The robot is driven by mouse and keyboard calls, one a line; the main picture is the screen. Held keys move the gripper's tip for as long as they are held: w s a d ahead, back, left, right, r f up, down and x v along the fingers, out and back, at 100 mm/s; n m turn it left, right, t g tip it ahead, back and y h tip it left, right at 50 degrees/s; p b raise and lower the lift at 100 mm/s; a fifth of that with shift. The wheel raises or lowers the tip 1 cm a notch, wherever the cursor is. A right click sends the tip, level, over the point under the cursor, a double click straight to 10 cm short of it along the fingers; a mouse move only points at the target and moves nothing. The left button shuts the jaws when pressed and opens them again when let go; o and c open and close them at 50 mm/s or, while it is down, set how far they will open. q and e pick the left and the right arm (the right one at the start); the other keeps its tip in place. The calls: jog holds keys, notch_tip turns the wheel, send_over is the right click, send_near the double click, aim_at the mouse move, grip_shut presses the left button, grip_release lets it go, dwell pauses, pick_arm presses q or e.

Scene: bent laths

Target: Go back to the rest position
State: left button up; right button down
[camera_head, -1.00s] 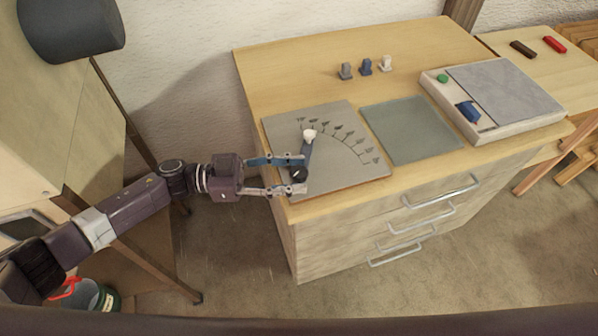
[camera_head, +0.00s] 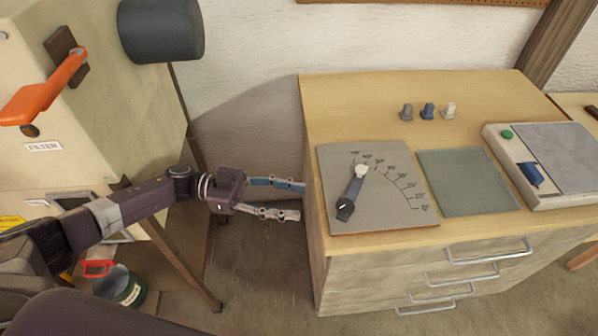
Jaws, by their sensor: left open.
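My left gripper (camera_head: 303,201) comes in from the left. It is open and empty, its two fingers pointing right, at the left edge of the wooden drawer cabinet in the picture. The grey plate (camera_head: 399,218) with a marked arc of ticks lies on the cabinet top to the right of the gripper. On it the blue-grey lever (camera_head: 353,188) with a white knob and a dark pivot points up and slightly right. The gripper is apart from the lever. My right gripper is not in view.
A green-grey mat (camera_head: 467,182) and a device with a green button (camera_head: 507,134) and blue switch lie right of the plate. Three small pegs (camera_head: 428,112) stand behind. At left are a machine with an orange handle (camera_head: 45,88) and a bucket (camera_head: 121,287).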

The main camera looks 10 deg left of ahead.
pick_arm(q)
jog(key=w+a+f+n+t+y, duration=0.25)
jog(key=w+f+n+t, duration=0.2)
jog(key=f, duration=0.25)
jog(key=w+a+f+n+t+y, duration=0.1)
jog(key=w+f+n+t+y, duration=0.2)
jog(key=w+f+t, duration=0.3)
jog(key=s+a+f+n+y, duration=0.2)
jog(key=s+a+f+y, duration=0.15)
jog(key=f, duration=0.55)
jog(key=s+a+f+n+y, duration=0.2)
jog(key=a+f+y, duration=0.15)
jog(key=f, duration=0.55)
jog(key=s+a+f+n+g+y, duration=0.3)
jog(key=s+f+g+y, duration=0.2)
jog(key=s+f, duration=1.3)
jog(key=s+d+f+g, duration=0.1)
jog(key=s+f+g, duration=0.1)
jog(key=s, duration=1)
jog(key=s+f+g, duration=0.3)
jog(key=s+f, duration=0.1)
jog(key=s, duration=0.9)
jog(key=shift+s+d, duration=0.3)
jog(key=shift+d, duration=0.1)
